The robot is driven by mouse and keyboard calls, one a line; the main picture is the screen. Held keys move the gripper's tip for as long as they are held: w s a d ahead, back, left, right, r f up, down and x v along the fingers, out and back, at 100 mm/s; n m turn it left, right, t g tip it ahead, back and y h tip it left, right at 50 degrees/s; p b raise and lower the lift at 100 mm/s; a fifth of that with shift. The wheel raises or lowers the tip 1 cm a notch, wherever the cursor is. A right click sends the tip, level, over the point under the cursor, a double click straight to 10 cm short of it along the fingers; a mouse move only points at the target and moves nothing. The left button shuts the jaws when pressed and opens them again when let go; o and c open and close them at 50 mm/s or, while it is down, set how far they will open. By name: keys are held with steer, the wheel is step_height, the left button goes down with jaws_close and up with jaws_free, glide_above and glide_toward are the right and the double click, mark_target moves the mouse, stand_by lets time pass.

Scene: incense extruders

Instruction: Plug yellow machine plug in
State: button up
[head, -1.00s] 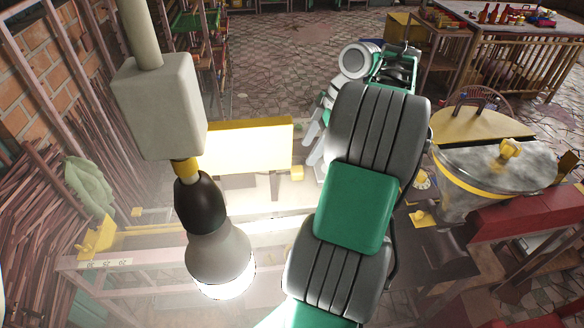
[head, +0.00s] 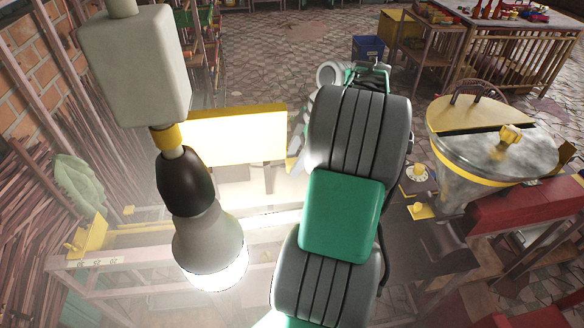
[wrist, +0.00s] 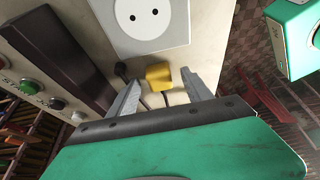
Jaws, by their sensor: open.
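In the wrist view a white wall socket (wrist: 145,22) with two round holes sits on a pale panel at the top. Below it is a small yellow block (wrist: 160,77), which looks like the yellow plug. My gripper (wrist: 160,80) is open, with one finger on each side of the block. I see gaps between the fingers and the block. The block is below the socket in the picture, apart from its holes. A thin dark line, perhaps a cable, runs below it. In the head view my arm hides the gripper, the plug and the socket.
A dark bar (wrist: 62,55) and a row of buttons (wrist: 28,87) lie left of the socket. A hanging lamp (head: 207,235) fills the head view's left foreground. A metal drum with a yellow band (head: 490,150) and a red machine (head: 525,205) stand at right.

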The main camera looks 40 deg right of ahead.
steer(key=shift+f, duration=0.1)
steer(key=shift+c, duration=0.6)
jaws_close()
